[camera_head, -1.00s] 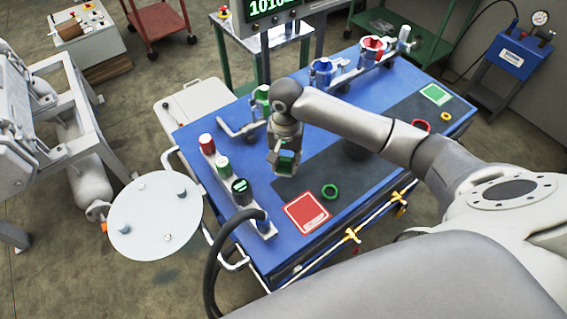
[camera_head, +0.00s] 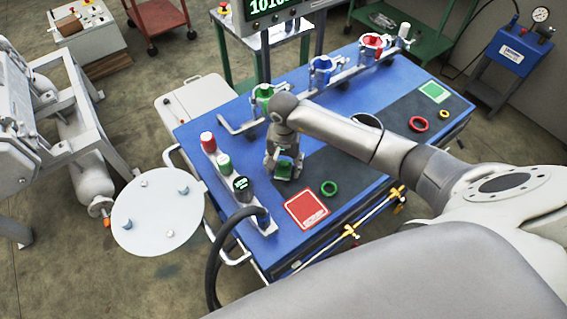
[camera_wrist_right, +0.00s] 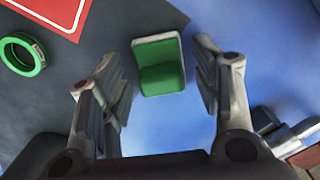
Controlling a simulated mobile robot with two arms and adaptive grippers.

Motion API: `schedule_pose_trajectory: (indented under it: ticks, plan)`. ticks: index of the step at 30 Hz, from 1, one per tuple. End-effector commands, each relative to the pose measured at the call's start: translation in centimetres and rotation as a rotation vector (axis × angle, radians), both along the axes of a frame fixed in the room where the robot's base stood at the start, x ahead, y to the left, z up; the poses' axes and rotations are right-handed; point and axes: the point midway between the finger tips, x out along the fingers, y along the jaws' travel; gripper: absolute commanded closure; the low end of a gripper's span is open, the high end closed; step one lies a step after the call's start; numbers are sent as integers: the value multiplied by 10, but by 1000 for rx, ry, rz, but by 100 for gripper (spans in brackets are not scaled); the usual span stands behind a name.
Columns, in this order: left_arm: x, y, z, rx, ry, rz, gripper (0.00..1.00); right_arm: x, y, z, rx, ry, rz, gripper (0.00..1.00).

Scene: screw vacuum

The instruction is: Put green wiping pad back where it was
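The green wiping pad (camera_head: 284,170) is a small green block with a pale rim, at the border of the blue tabletop and its dark grey area. It also shows in the right wrist view (camera_wrist_right: 160,72), between the fingers of my right gripper (camera_wrist_right: 158,62). Gaps show between the pad and both fingers, so the right gripper (camera_head: 284,163) is open around it. The pad looks to be resting on the table, though its underside is hidden. My left gripper is not in view.
A red square sign (camera_head: 307,209) and a green ring (camera_head: 329,188) lie close to the right gripper. Red, blue and green holders line the far side. A green square (camera_head: 433,92) and red ring (camera_head: 418,124) lie at right.

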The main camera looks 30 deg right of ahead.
Motion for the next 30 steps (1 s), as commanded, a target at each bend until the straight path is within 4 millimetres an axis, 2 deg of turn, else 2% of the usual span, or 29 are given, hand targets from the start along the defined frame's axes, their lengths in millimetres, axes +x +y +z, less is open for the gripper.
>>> schedule_pose_trajectory:
  ticks: [9, 11, 24, 30]
  plan:
    - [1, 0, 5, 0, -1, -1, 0, 0, 1, 5, 1, 0, 0, 42]
    - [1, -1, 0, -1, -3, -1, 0, 2, 0, 9, 1, -4, 1, 42]
    - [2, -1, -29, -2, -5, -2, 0, 2, -1, 97, -1, -6, 1, 42]
    - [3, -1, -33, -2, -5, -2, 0, 1, -1, 119, 0, -1, 0, 42]
